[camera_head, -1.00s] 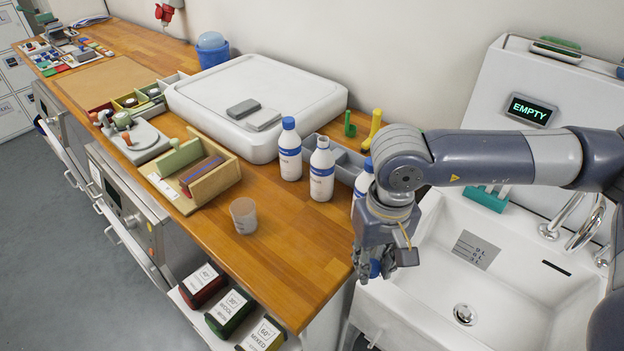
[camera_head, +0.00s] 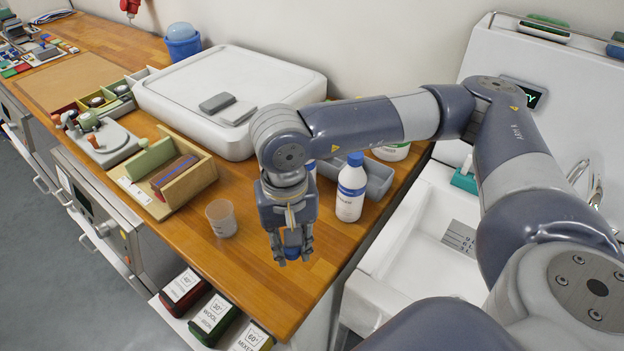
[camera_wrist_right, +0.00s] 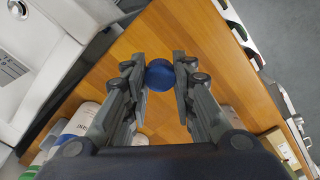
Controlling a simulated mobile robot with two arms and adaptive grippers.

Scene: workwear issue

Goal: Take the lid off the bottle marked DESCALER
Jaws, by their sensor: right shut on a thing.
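My right gripper (camera_head: 292,255) is shut on a small blue lid (camera_head: 292,240), held over the wooden counter near its front edge. The lid also shows between the fingertips in the right wrist view (camera_wrist_right: 160,75). A white bottle with a blue lid (camera_head: 350,190) stands upright on the counter, right of the gripper; its label is too small to read. Another bottle is mostly hidden behind my right arm, with only a bit of blue showing (camera_head: 311,166). I cannot read DESCALER on any bottle. My left gripper is not in view.
A clear cup (camera_head: 221,217) stands left of my gripper, and a wooden divided box (camera_head: 193,185) beyond it. The white sink (camera_head: 400,240) is at right.

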